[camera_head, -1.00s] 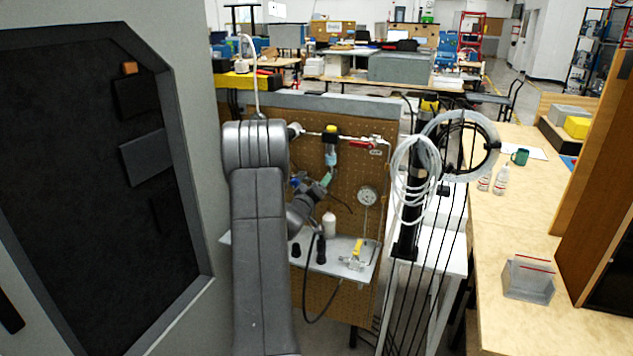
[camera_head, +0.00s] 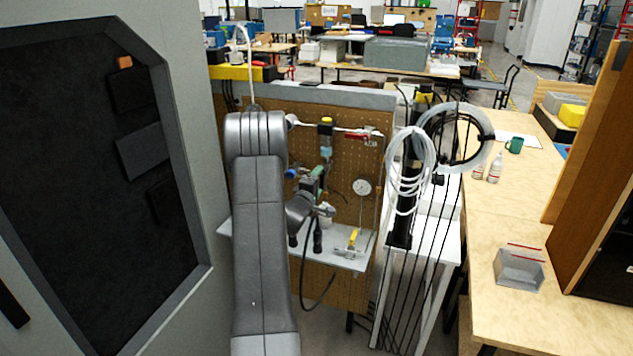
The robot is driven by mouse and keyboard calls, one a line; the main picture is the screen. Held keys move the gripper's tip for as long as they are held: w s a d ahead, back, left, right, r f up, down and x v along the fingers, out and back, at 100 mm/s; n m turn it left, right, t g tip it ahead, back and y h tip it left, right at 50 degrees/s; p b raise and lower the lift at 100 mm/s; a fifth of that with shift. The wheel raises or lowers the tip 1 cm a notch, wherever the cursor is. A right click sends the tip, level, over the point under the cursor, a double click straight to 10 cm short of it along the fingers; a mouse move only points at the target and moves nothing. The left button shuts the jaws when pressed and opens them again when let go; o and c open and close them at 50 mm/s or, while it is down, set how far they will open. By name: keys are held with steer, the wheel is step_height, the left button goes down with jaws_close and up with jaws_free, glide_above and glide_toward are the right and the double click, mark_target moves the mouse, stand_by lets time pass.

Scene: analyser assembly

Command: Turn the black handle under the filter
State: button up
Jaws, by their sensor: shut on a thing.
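The filter (camera_head: 325,127) has a yellow-and-dark top and a pale bowl. It hangs from the white pipe on the pegboard, in the middle of the head view. My gripper (camera_head: 323,171) is just below the bowl, reaching up from my arm's wrist. It is small in the picture and partly covered by my own wrist. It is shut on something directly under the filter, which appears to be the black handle. The handle itself is hidden, so its angle cannot be told.
A red-handled valve (camera_head: 359,135) sits on the pipe right of the filter. A round gauge (camera_head: 362,187) stands lower right. A grey shelf (camera_head: 345,262) with a yellow-handled fitting (camera_head: 352,239) juts out below. Coiled clear tubing (camera_head: 411,165) hangs at the right.

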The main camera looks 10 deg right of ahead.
steer(key=shift+f, duration=0.1)
stand_by(0.4)
steer(key=o, duration=1)
steer(key=b+v, duration=0.3)
steer(key=v, duration=1.1)
steer(key=shift+w+d, duration=0.1)
steer(key=p+x, duration=0.3)
steer(key=x, duration=1)
steer(key=shift+w+d, duration=0.2)
steer(key=shift+w, duration=0.1)
steer(key=shift+s, duration=0.1)
